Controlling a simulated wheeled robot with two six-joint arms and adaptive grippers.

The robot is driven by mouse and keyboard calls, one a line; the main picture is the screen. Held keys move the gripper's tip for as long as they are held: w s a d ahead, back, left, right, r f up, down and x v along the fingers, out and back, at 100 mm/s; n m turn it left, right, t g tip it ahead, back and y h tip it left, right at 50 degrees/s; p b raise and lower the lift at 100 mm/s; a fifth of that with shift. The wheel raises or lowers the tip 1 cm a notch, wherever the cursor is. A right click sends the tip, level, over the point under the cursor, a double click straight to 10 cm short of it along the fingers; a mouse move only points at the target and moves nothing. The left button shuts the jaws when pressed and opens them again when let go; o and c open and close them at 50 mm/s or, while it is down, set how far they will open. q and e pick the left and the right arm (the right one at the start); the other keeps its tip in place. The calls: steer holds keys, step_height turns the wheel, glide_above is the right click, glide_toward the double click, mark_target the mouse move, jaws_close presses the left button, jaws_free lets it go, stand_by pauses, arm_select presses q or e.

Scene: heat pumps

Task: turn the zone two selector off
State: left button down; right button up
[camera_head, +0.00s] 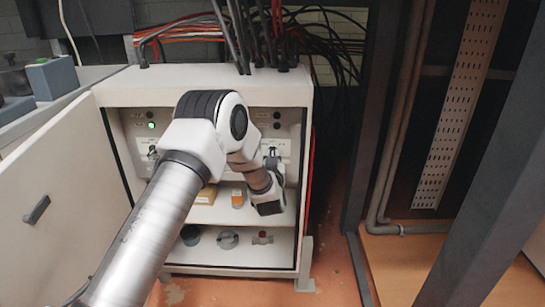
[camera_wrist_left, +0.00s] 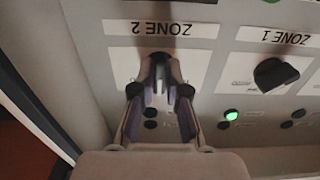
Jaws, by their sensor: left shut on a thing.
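The zone two selector (camera_wrist_left: 157,62) is a small dark knob on a white plate, under an upside-down "ZONE 2" label (camera_wrist_left: 161,29) in the left wrist view. My left gripper (camera_wrist_left: 161,72) is shut on it, with one finger on each side. The fingers hide most of the knob, so I cannot tell which way it points. In the head view my left arm reaches into the open cabinet, and my left gripper (camera_head: 272,160) is at the right part of the panel. My right gripper is not in view.
The zone 1 selector (camera_wrist_left: 276,74) is a black knob beside zone 2. A green lamp (camera_wrist_left: 231,115) is lit; it also shows in the head view (camera_head: 151,125). The cabinet door (camera_head: 62,200) stands open at left. A shelf below the panel holds a yellow box (camera_head: 206,194).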

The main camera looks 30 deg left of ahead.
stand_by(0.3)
arm_select(q)
steer(key=c, duration=1.2)
jaws_free()
steer(key=v, duration=1.2)
steer(key=shift+f, duration=0.1)
